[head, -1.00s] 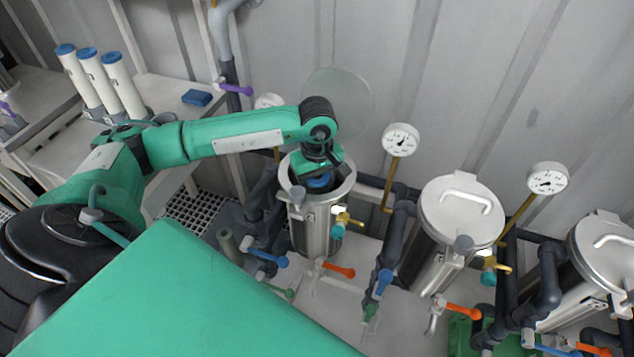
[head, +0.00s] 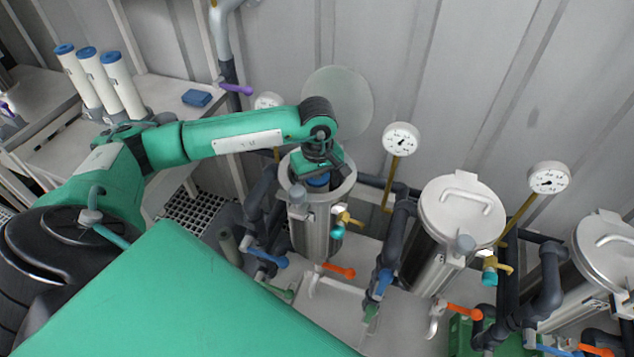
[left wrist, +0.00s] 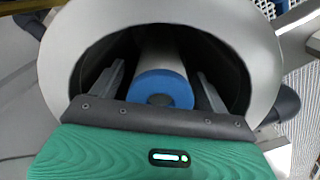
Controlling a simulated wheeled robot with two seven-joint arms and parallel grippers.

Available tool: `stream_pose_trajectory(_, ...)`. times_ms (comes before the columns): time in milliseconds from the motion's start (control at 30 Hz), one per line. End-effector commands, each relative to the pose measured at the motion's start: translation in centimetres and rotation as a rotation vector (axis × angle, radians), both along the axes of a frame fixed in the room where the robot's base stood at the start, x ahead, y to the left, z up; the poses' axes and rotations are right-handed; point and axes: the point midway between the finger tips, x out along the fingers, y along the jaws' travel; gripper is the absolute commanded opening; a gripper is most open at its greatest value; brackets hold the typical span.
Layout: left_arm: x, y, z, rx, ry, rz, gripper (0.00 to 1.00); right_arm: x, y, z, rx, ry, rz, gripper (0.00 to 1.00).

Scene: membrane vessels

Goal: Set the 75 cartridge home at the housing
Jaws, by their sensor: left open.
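The open housing (head: 313,232) is a steel cylinder at the middle of the head view, its lid swung up behind it. A white cartridge with a blue end cap (head: 318,180) is inside the housing mouth; the cap also shows in the left wrist view (left wrist: 164,88). My left gripper (head: 319,172) points down at the housing mouth from above. In the left wrist view its two fingers (left wrist: 160,90) stand apart on either side of the cartridge, with gaps to the cap. The cartridge's lower end is hidden inside the housing. My right gripper is not in view.
Two closed housings (head: 462,210) (head: 606,250) stand to the right. Pressure gauges (head: 401,139), pipes and coloured valve handles (head: 339,271) crowd around the housings. Three white blue-capped cartridges (head: 100,80) stand on the left bench (head: 165,92) near a blue block (head: 197,98).

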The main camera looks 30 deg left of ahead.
Motion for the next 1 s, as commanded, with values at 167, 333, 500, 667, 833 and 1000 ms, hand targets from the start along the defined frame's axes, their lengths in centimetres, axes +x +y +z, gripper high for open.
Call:
stream_pose_trajectory(167, 0.2, 0.0, 1.1, -0.001, -0.005, 0.0, 0.78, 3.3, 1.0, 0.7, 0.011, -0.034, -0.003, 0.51)
stream_pose_trajectory(333, 0.2, 0.0, 5.3, -0.001, -0.008, 0.0, 0.78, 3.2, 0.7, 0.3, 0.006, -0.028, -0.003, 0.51)
stream_pose_trajectory(500, 0.1, 0.0, 9.3, -0.001, -0.007, 0.0, 0.78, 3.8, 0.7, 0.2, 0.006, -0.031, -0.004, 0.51)
stream_pose_trajectory(667, 0.1, 0.0, 12.1, 0.0, -0.004, 0.0, 0.78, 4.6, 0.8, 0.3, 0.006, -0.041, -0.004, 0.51)
stream_pose_trajectory(833, 0.0, 0.0, 13.5, 0.0, -0.001, 0.0, 0.78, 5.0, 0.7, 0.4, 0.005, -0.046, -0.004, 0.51)
stream_pose_trajectory(1000, 0.0, 0.0, 13.8, 0.0, 0.0, 0.0, 0.78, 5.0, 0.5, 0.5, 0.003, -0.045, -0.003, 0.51)
